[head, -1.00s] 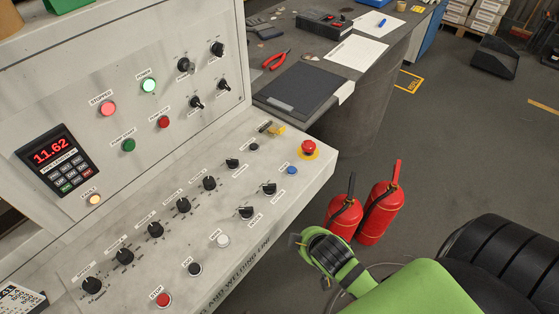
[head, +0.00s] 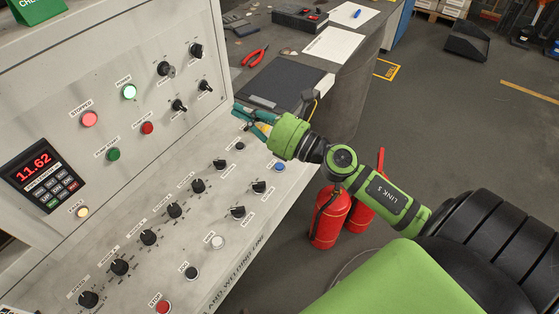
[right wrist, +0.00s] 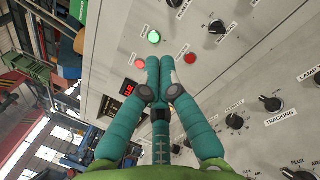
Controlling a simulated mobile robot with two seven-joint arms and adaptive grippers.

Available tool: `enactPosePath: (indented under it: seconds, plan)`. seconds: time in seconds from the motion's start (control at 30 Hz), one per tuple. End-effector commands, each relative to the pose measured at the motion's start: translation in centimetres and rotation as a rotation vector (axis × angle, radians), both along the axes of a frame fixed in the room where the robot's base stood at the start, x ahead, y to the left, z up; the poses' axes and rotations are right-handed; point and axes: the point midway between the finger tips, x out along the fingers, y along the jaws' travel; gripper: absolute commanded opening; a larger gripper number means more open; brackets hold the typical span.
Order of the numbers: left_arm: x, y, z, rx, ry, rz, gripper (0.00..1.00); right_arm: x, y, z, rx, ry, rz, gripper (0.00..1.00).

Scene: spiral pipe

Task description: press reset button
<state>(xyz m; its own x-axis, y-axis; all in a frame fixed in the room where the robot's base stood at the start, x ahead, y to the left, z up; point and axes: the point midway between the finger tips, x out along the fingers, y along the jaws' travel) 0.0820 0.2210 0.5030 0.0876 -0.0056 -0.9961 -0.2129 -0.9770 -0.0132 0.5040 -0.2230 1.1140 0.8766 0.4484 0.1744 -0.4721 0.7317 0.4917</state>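The control panel's sloped desk (head: 215,225) carries knobs and buttons. A blue button (head: 279,167) sits near its right edge; its label is too small to read, so I cannot confirm that it is the reset button. My right gripper (head: 237,111) is above the far right end of the desk, up and left of the blue button and apart from it. In the right wrist view its teal fingers (right wrist: 160,62) are together with nothing between them, in front of the upright panel. The blue button does not show there. My left gripper is out of view.
Black knobs (head: 174,210) line the desk, with a white button (head: 218,241) and a red stop button (head: 163,307) in front. The upright panel (head: 60,100) rises behind. A dark table (head: 345,70) and red extinguishers (head: 328,218) stand to the right. My right wrist hides the red mushroom button.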

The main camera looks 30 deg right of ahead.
Motion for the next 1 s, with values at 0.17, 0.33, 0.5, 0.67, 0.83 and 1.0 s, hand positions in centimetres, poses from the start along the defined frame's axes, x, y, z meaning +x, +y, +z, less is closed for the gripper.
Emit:
enactPosePath:
  seconds: [0.17, 0.33, 0.5, 0.67, 0.83, 1.0]
  plan:
    - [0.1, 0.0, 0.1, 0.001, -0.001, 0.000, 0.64, -0.3, 1.0, -3.0, -0.605, -0.082, 0.198, 0.00]
    - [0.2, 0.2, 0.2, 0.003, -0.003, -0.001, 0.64, -0.6, -2.3, -7.2, -1.107, -0.067, 0.354, 0.00]
    - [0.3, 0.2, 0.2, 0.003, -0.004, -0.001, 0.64, -0.9, -6.6, -9.5, -1.416, -0.006, 0.451, 0.00]
    - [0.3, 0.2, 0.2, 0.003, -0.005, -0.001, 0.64, -1.2, -8.5, -10.2, -1.521, 0.029, 0.489, 0.00]
    - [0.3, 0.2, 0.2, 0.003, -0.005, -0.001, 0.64, -1.2, -8.7, -10.3, -1.534, 0.035, 0.494, 0.00]
    - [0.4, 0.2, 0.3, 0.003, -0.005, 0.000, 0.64, -1.2, -8.6, -10.3, -1.531, 0.034, 0.494, 0.00]
